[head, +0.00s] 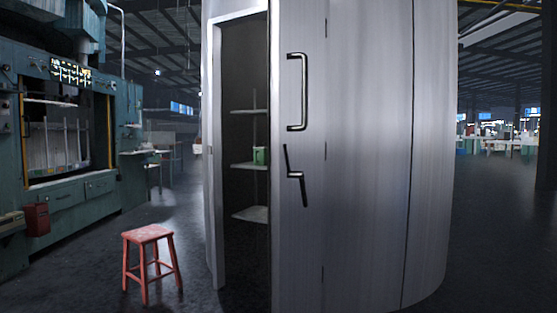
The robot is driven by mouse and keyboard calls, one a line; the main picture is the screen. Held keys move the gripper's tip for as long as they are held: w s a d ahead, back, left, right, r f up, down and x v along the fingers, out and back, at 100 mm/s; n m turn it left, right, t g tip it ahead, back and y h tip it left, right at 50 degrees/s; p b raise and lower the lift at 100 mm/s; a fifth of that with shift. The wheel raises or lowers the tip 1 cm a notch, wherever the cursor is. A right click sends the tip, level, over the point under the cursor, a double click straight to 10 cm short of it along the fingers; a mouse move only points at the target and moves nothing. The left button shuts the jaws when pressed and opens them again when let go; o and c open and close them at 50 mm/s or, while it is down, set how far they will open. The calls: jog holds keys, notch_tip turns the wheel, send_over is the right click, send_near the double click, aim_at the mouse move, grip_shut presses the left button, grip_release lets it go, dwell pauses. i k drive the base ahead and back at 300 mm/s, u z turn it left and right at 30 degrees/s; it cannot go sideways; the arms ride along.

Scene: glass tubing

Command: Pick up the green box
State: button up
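The green box (259,156) is a small thing on the middle shelf (247,166) inside a tall metal cabinet. It shows through the narrow doorway, and its right part seems cut off by the cabinet door (298,230). The door has a dark bar handle (297,92) and a lever handle (295,175) below it. My gripper is not in view.
A red stool (148,234) stands on the floor left of the cabinet (217,190). A large green machine (66,196) fills the far left. Open dark floor (85,285) lies in front of the machine and around the stool.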

aim_at(260, 155)
jog(key=u, duration=1.4)
jog(key=i, duration=2)
jog(key=z, duration=0.95)
jog(key=i, duration=0.75)
jog(key=z, duration=0.95)
